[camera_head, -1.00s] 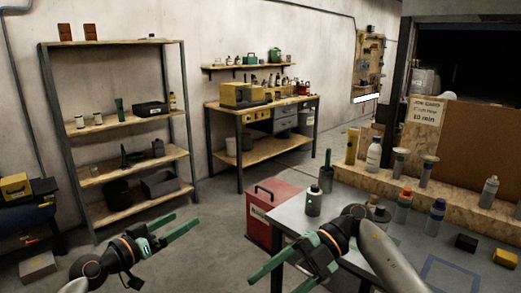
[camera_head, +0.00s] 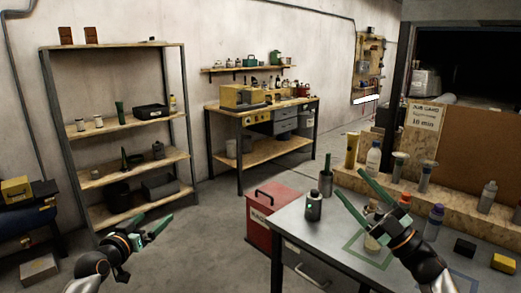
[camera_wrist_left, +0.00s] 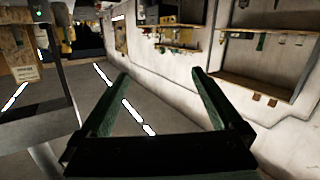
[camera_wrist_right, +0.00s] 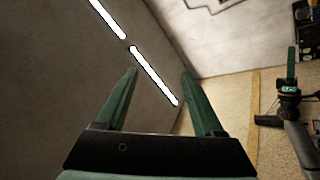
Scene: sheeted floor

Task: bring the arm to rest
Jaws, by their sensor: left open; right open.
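My left gripper (camera_head: 152,225) is open and empty over the floor, left of the red cabinet and in front of the shelf unit. In the left wrist view its two green fingers (camera_wrist_left: 158,90) stand apart with nothing between them. My right gripper (camera_head: 355,188) is open and raised over the grey table, its green fingers pointing up and to the left. In the right wrist view its fingers (camera_wrist_right: 160,85) are spread and empty, with ceiling lights and wall behind. The left arm (camera_wrist_right: 292,100) also shows there at the right edge.
The grey table (camera_head: 300,232) holds a dark canister (camera_head: 314,206), several bottles, a black block (camera_head: 465,247) and a yellow block (camera_head: 504,262). A red cabinet (camera_head: 262,226) stands beside it. A shelf unit (camera_head: 120,131) and a workbench (camera_head: 275,150) stand behind. The middle floor is clear.

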